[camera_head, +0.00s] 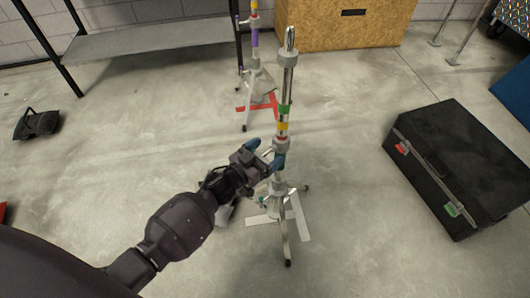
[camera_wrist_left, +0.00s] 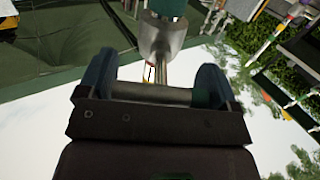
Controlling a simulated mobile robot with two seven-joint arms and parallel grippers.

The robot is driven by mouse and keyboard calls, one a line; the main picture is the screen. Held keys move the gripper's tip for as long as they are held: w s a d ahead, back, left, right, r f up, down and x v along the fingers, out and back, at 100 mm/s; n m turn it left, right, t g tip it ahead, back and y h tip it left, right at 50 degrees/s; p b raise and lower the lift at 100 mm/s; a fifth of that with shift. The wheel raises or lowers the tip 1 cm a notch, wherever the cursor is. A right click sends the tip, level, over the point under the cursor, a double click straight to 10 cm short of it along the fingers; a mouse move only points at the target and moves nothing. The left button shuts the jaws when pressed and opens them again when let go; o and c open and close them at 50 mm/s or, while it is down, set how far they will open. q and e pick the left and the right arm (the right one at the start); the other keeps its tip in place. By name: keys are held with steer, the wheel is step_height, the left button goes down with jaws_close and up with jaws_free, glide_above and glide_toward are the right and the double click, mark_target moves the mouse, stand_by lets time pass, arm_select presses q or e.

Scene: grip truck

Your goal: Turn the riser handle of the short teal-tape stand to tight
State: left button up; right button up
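The near metal stand (camera_head: 289,75) rises at centre, with a green-teal tape band (camera_head: 285,110) above yellow and red bands. My left gripper (camera_head: 266,153) is at the stand's middle collar, its blue fingers spread. In the left wrist view, a grey crossbar, seemingly the riser handle (camera_wrist_left: 150,95), spans the space between the fingers (camera_wrist_left: 153,82). A thin shaft joins it to a silver collar (camera_wrist_left: 160,38), with teal above. I cannot tell whether the fingers press on the bar. In the head view my gripper mostly hides the handle. My right gripper is not seen.
A black case (camera_head: 450,165) lies at right. A plywood box (camera_head: 345,25) and a grey shelf (camera_head: 150,38) are at the back. The floor at left is mostly clear.

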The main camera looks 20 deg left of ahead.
arm_select(q)
steer(key=c, duration=0.5)
steer(key=shift+c, duration=0.2)
steer(key=shift+m, duration=0.4)
steer(key=m, duration=0.7)
steer(key=shift+s+d+f+m, duration=0.1)
steer(key=shift+d+m, duration=0.05)
steer(key=shift+m, duration=0.15)
steer(key=m, duration=0.4)
steer(key=shift+f, duration=0.15)
steer(key=shift+m, duration=2)
